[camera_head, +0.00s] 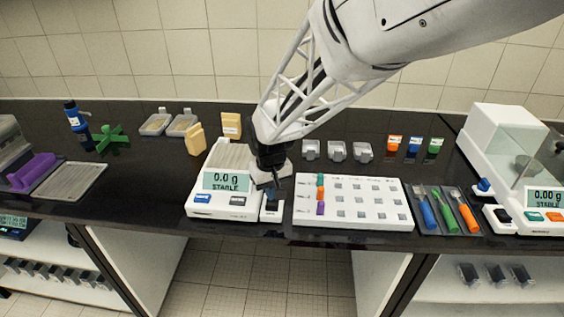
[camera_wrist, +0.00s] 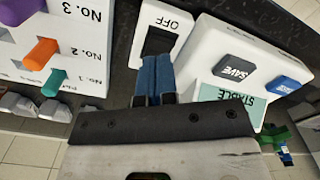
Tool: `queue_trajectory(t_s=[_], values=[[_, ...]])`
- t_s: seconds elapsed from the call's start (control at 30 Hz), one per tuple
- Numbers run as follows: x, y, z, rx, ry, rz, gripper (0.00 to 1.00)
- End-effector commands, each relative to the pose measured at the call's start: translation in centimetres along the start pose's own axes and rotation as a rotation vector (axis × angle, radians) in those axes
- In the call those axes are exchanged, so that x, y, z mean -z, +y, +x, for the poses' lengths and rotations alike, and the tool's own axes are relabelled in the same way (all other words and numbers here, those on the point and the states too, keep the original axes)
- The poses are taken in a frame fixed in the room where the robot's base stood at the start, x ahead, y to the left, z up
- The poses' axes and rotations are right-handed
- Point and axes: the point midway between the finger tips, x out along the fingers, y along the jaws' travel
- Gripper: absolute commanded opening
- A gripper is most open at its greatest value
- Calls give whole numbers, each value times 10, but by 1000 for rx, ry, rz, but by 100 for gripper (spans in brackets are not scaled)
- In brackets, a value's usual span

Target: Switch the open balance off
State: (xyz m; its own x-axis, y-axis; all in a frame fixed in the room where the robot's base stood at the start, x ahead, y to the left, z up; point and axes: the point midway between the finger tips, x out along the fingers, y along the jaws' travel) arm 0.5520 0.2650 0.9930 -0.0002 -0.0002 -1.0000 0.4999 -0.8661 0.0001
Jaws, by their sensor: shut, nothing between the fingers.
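The open balance (camera_head: 222,196) is white with a bare pan, and its lit display (camera_head: 226,181) reads 0.0 g STABLE. Its switch box (camera_head: 271,212) stands at its right front corner, with a black rocker. In the wrist view the black rocker (camera_wrist: 159,42) sits in the white box beside the letters OFF. My gripper (camera_head: 272,187) is just above and behind the switch box. In the wrist view its blue fingertips (camera_wrist: 154,72) are together and empty, close to the rocker's near end. Whether they touch it, I cannot tell.
Right of the switch is a white rack (camera_head: 353,202) with coloured pegs on its left side. The counter's front edge is close.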

Motion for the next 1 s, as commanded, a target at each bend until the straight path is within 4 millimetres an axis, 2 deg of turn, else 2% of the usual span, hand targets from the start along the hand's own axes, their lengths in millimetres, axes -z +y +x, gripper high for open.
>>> queue_trajectory(t_s=[1.0], values=[[0, 0, 11, 0, 0, 0, 0]])
